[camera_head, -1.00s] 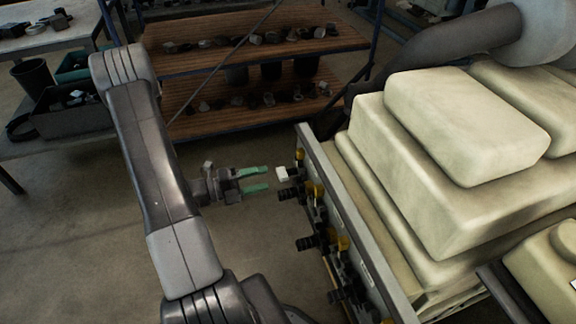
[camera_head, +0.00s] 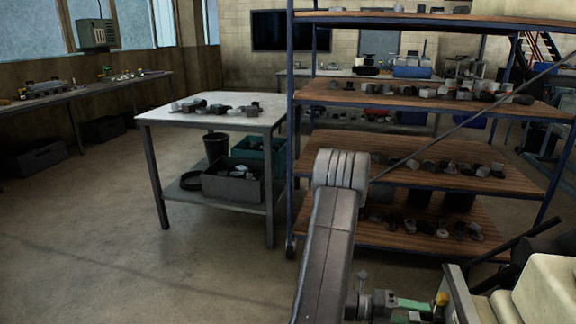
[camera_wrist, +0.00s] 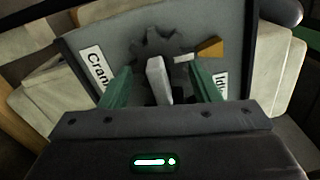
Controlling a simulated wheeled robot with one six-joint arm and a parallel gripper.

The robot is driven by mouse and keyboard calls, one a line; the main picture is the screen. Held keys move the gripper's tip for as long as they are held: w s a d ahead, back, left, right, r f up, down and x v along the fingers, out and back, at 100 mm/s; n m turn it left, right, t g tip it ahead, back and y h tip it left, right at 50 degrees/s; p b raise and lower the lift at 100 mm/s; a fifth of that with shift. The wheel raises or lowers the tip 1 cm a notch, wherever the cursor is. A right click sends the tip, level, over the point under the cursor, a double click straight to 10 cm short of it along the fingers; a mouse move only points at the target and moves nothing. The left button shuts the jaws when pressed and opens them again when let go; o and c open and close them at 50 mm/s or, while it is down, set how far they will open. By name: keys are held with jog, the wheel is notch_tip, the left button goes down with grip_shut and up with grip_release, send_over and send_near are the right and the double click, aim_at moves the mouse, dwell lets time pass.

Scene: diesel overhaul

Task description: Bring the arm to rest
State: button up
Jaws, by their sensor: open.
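My gripper (camera_wrist: 160,88) is open, its two green fingers apart in the wrist view. A pale upright block (camera_wrist: 158,78) shows between the fingers, with a gap on both sides. Behind it are a dark toothed knob (camera_wrist: 160,42) and a grey panel (camera_wrist: 125,38). In the head view my gripper (camera_head: 412,310) is low at the right of centre, beside the edge of the panel (camera_head: 459,297). The fingertips are near a yellow part there; whether they touch it cannot be told.
The cream engine block (camera_head: 548,290) fills the lower right. A shelf rack (camera_head: 440,185) with several small parts stands behind my arm. A white-topped table (camera_head: 215,115) with bins below stands left of it. The floor (camera_head: 120,230) at the left is clear.

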jog(key=shift+m+b, duration=0.5)
jog(key=shift+r+p, duration=0.1)
jog(key=shift+p, duration=0.3)
